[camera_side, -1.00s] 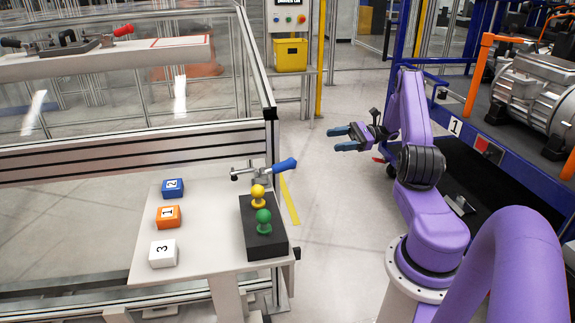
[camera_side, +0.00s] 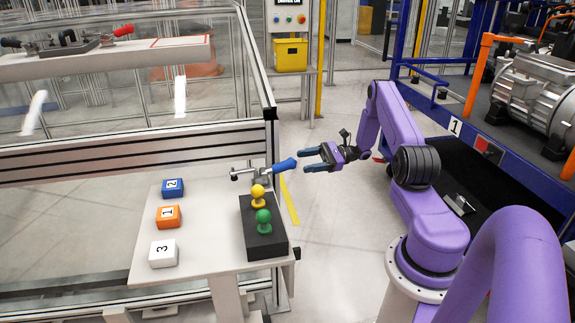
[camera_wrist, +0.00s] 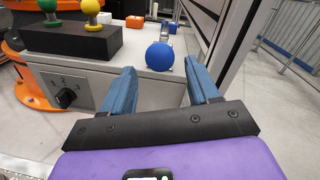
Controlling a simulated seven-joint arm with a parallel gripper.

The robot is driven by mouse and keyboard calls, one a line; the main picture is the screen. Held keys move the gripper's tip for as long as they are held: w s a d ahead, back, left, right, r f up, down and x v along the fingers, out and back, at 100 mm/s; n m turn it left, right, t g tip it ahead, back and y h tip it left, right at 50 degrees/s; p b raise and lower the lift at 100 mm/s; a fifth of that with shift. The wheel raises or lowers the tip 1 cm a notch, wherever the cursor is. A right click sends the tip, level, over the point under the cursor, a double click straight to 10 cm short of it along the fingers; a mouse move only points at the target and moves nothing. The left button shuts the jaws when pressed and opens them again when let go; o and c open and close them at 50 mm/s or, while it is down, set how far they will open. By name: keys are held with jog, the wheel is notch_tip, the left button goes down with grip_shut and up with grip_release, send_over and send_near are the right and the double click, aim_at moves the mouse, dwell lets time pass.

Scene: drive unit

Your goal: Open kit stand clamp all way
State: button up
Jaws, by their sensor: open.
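The kit stand clamp has a blue handle (camera_side: 284,165) and a metal body (camera_side: 250,172). It sits at the back right of the white kit stand (camera_side: 200,210), its handle sticking out to the right, roughly level. In the wrist view the handle (camera_wrist: 160,56) shows end-on as a blue round shape ahead, between the finger directions. My gripper (camera_side: 311,159) is open and empty, to the right of the handle and apart from it. Its blue fingers (camera_wrist: 162,82) point toward the handle in the wrist view.
A black block (camera_side: 262,235) with a yellow knob (camera_side: 258,195) and a green knob (camera_side: 264,220) stands in front of the clamp. Blue (camera_side: 172,188), orange (camera_side: 168,216) and white (camera_side: 163,253) numbered boxes lie left. A metal-framed fence (camera_side: 130,148) rises behind the stand.

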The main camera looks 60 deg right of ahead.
aim_at(287, 164)
jog(key=x, duration=0.7)
jog(key=shift+w+a, duration=0.1)
grip_shut()
